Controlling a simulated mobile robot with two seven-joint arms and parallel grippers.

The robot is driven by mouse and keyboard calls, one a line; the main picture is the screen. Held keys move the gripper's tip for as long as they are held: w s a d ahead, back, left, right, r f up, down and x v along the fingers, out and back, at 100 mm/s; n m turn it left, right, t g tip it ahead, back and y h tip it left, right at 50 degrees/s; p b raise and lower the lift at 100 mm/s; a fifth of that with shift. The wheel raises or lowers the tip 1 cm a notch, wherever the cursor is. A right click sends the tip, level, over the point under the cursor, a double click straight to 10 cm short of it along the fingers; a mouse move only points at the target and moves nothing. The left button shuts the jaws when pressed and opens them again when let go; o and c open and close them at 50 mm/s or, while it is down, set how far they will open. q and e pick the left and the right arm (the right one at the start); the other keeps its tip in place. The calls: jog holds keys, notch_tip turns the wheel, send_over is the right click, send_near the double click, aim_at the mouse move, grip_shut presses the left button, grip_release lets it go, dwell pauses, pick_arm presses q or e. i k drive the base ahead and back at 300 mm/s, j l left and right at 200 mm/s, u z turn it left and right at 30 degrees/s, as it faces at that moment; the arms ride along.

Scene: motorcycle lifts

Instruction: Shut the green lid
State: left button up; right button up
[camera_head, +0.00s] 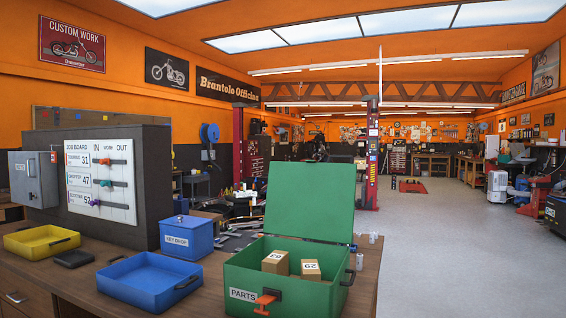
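The green lid (310,197) stands open, roughly upright, at the back edge of the green box (322,302). The box is on the wooden workbench and has a "PARTS" label and an orange latch (265,303) on its front. Two small brown numbered cartons (275,262) (310,270) sit inside it. Neither of my grippers is in view.
A blue "KEY DROP" box (187,237), a blue tray (150,281), a yellow tray (41,241) and a small black tray (74,258) stand left of the green box. A job board (101,182) rises behind them. Small clear cups (359,262) stand at the bench's right edge. Open floor lies to the right.

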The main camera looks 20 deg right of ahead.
aim_at(310, 200)
jog(key=l+u, duration=0.15)
jog(key=u, duration=0.3)
jog(key=l+u, duration=0.15)
jog(key=u, duration=0.3)
jog(key=l, duration=1.2)
jog(key=k+l, duration=0.15)
jog(key=l, duration=2.2)
jog(key=k+l, duration=0.15)
jog(key=l, duration=1.05)
jog(key=k+l+z, duration=0.2)
jog(key=l, duration=0.4)
jog(key=l+z, duration=0.15)
jog(key=l, duration=0.5)
